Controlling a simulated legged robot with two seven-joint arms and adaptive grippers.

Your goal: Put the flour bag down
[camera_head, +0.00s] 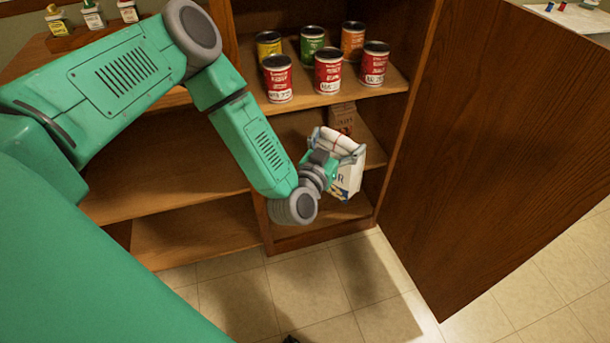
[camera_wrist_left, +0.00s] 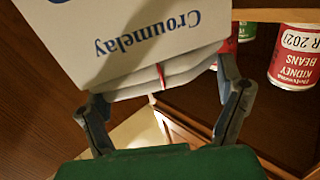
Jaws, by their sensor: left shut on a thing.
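The flour bag (camera_head: 348,180) is white with dark lettering and a folded top. It hangs at the front of the right cabinet bay, below the shelf of cans. My left gripper (camera_head: 338,147) is shut on its top. In the left wrist view the bag (camera_wrist_left: 150,38) fills the upper middle, its blue print upside down, and the left gripper's fingers (camera_wrist_left: 165,88) lie on either side of its folded end. The bag's underside is not clear, so I cannot tell whether it touches a shelf. My right gripper is not in view.
Several cans (camera_head: 328,70) stand on the upper right shelf (camera_head: 318,98). A brown package (camera_head: 342,117) stands behind the bag. The lower shelf (camera_head: 325,213) looks bare in front. An open wooden door (camera_head: 480,130) stands at right. The left shelves (camera_head: 165,170) look empty.

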